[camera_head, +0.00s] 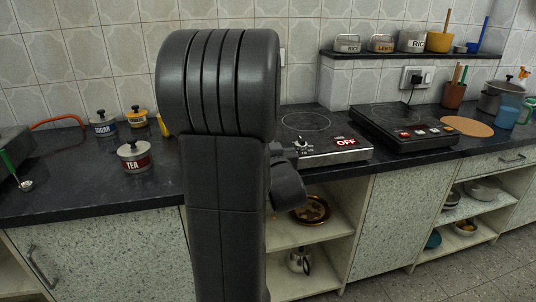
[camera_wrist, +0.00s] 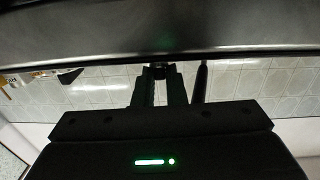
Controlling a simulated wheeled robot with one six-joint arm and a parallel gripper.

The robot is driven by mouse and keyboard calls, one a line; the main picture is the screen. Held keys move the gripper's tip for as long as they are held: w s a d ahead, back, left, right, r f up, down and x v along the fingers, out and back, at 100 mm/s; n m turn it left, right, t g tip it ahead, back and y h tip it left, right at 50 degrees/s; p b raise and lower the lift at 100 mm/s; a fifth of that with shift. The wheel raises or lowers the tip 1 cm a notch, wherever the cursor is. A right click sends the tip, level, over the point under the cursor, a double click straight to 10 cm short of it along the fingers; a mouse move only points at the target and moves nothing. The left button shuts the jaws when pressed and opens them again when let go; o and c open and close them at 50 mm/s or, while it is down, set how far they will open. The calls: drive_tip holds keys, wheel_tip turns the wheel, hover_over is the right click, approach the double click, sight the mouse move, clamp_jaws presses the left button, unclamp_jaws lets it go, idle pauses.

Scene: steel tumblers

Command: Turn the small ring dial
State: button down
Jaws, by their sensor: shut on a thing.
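The small ring dial (camera_head: 301,143) is on the front left of the steel-edged cooktop (camera_head: 345,155), with pale markings around it. A red OFF display (camera_head: 346,142) glows to its right. My gripper (camera_head: 290,152) reaches the dial from the left, partly hidden behind my large dark arm. In the wrist view my gripper's two dark fingers (camera_wrist: 160,74) stand close together, shut on a small dark part between them. That part appears to be the dial; its pointer cannot be read there.
A second black cooktop (camera_head: 400,128) stands to the right. TEA (camera_head: 134,163) and SUGAR (camera_head: 104,129) canisters stand on the left counter. Open shelves below hold a plate (camera_head: 311,210). A wall shelf (camera_head: 405,54) with jars is at the back right.

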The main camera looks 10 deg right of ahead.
drive_tip(key=shift+n+y+b, duration=0.3)
drive_tip(key=shift+n+y, duration=0.1)
drive_tip(key=shift+y, duration=0.3)
drive_tip(key=c, duration=1.5)
unclamp_jaws()
drive_tip(key=s, duration=0.4)
drive_tip(key=s+p, duration=0.1)
drive_tip(key=s, duration=0.8)
drive_tip(key=shift+s+d, duration=0.4)
drive_tip(key=w, duration=0.9)
drive_tip(key=w+b, duration=0.1)
drive_tip(key=w, duration=0.4)
drive_tip(key=shift+a, duration=0.35)
drive_tip(key=shift+s, duration=0.1)
